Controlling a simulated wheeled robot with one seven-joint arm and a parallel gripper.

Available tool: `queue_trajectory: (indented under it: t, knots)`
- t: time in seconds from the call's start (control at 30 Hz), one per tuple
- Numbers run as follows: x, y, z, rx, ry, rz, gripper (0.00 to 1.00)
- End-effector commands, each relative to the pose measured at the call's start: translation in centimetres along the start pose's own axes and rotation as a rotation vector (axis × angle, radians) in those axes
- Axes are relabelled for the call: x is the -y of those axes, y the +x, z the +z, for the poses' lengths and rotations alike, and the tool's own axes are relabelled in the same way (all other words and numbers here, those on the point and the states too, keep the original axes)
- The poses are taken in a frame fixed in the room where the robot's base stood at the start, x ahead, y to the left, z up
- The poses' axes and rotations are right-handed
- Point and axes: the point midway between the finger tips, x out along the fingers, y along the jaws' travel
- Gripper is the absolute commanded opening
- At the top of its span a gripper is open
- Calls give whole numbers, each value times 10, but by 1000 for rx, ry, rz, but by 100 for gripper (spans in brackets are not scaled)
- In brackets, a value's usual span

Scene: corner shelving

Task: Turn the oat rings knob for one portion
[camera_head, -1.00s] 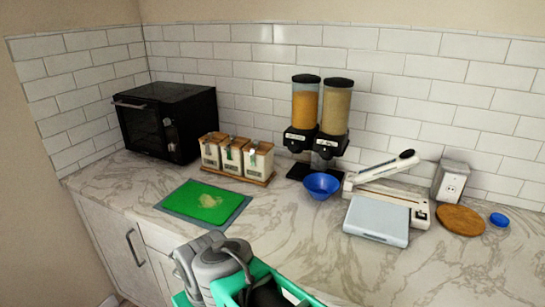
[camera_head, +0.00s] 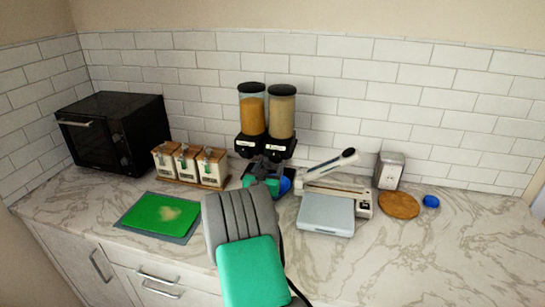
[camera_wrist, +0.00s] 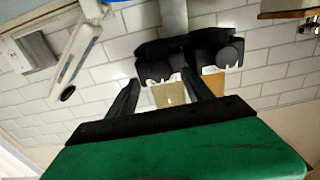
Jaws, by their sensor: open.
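The double cereal dispenser stands against the back wall, with a left hopper (camera_head: 252,115) of orange-yellow cereal and a right hopper (camera_head: 282,115) of tan cereal. Their labels are too small to read. In the wrist view, which is upside down, two round black knobs show: one (camera_wrist: 159,72) ahead of my gripper and one (camera_wrist: 229,52) to its right. My gripper (camera_wrist: 160,77) is open and empty, its fingers to either side of the first knob in the picture; contact cannot be told. In the head view my arm covers the dispenser's lower front and part of the blue bowl (camera_head: 286,184).
Three lidded canisters (camera_head: 187,165) stand left of the dispenser, beside the black oven (camera_head: 115,133). A green board (camera_head: 160,215) lies in front. A sealer with a raised lever (camera_head: 330,162), a pale scale-like box (camera_head: 326,215) and a round wooden board (camera_head: 399,204) sit right. The front right counter is clear.

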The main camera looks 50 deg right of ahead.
Motion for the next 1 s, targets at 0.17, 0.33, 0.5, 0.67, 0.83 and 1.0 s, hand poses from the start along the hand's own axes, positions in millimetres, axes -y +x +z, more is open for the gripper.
queue_trajectory:
  t: [0.17,0.33,0.5,0.67,0.83,1.0]
  knots:
    - [-1,28,-2,1,-1,1,60]
    - [0,36,0,1,0,-1,60]
    - [0,36,0,1,-1,-1,60]
    - [0,36,0,1,-1,-1,47]
    - [0,36,0,1,-1,-1,33]
    - [0,36,0,1,-1,-1,19]
